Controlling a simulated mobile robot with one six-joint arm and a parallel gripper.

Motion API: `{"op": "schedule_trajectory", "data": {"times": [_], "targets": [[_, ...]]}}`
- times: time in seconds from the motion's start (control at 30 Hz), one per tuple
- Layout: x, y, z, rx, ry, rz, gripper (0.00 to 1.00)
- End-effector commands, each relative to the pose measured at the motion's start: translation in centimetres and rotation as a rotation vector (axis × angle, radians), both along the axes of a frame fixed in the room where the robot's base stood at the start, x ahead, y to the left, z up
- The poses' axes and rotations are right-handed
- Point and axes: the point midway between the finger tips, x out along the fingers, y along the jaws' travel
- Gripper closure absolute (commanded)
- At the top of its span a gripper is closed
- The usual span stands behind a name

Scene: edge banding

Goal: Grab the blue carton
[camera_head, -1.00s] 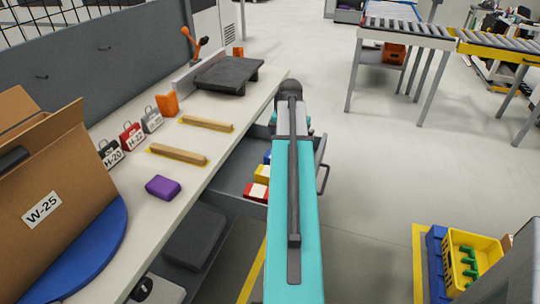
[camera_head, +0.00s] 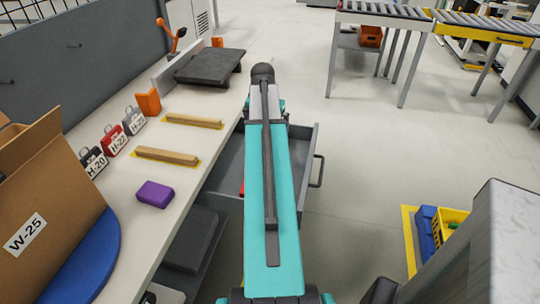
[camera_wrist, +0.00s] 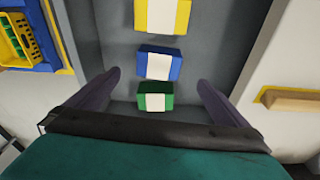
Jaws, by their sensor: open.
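The blue carton (camera_wrist: 160,64) with a white label lies in the open grey drawer, seen in the wrist view. It sits between a yellow carton (camera_wrist: 163,14) and a green carton (camera_wrist: 155,96). My gripper (camera_wrist: 158,80) is open above the drawer, its two dark fingers apart on either side of the carton row. No carton is held. In the head view my arm covers most of the drawer (camera_head: 311,185), and the blue carton is hidden there.
The workbench beside the drawer holds a purple block (camera_head: 154,194), two wooden strips, labelled weights and a cardboard box (camera_head: 55,195). A yellow crate (camera_head: 447,226) stands on the floor to the right. Open floor lies beyond the drawer.

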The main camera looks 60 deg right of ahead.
Motion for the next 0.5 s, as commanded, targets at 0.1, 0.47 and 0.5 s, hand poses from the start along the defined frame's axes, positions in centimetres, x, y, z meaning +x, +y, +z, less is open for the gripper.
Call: {"op": "schedule_trajectory", "data": {"times": [0.1, 0.47, 0.5], "targets": [[-0.1, -0.1, -0.6, 0.002, 0.001, -0.001, 0.0], [0.0, -0.7, -4.0, 0.002, 0.001, -0.002, 0.0], [0.0, -0.8, -4.5, 0.002, 0.001, -0.002, 0.0]]}}
